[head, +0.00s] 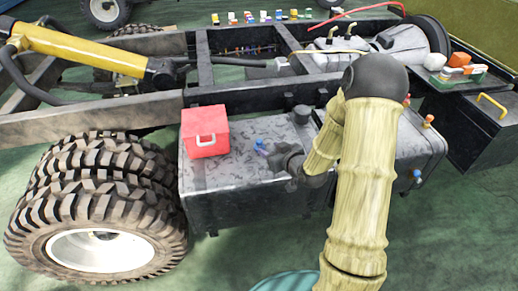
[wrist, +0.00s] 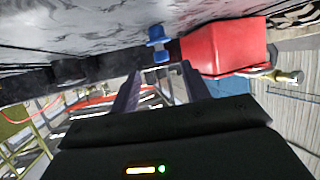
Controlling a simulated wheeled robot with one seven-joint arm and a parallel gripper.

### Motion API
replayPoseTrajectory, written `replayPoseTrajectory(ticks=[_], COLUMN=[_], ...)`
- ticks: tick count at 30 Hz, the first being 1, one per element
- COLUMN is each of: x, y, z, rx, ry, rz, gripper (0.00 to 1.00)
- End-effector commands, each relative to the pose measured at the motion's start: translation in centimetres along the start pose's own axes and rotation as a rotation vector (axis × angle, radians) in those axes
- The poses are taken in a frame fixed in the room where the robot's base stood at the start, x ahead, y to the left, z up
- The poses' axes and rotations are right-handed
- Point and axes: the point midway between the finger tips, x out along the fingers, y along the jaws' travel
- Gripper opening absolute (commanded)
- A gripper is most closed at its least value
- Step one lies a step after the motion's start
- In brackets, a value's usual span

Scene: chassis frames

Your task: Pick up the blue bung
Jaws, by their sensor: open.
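The blue bung (head: 259,146) is on the top of the dark grey tank (head: 240,172), just right of the red box. In the wrist view the blue bung (wrist: 157,38) shows a wide end and a narrower end, just beyond the fingertips and roughly in line with the gap between them. My gripper (head: 279,157) is low over the tank top, right of the bung, with its fingers pointing toward it. In the wrist view my gripper (wrist: 161,68) is open, with nothing seen between its fingers. Whether a finger touches the bung cannot be told.
The red box (head: 205,132) with a pale handle stands close left of the bung; it also shows in the wrist view (wrist: 225,45). The chassis rail (head: 90,122) runs behind the tank. Another blue piece (head: 417,175) is at the tank's right end. Large tyres (head: 100,190) stand at left.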

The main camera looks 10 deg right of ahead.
Motion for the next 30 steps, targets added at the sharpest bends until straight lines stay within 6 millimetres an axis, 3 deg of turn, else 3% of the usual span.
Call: replayPoseTrajectory(ticks=[3,6,19,30], x=[2.1,3.0,3.8,8.2], y=[-0.3,-0.4,-0.3,-0.1], z=[0.1,0.0,0.1,0.1], rx=[-0.002,-0.002,-0.001,-0.001], ry=[0.001,0.001,0.0,0.001], rz=[-0.005,-0.006,-0.005,-0.004], gripper=[0.47,0.47,0.47,0.47])
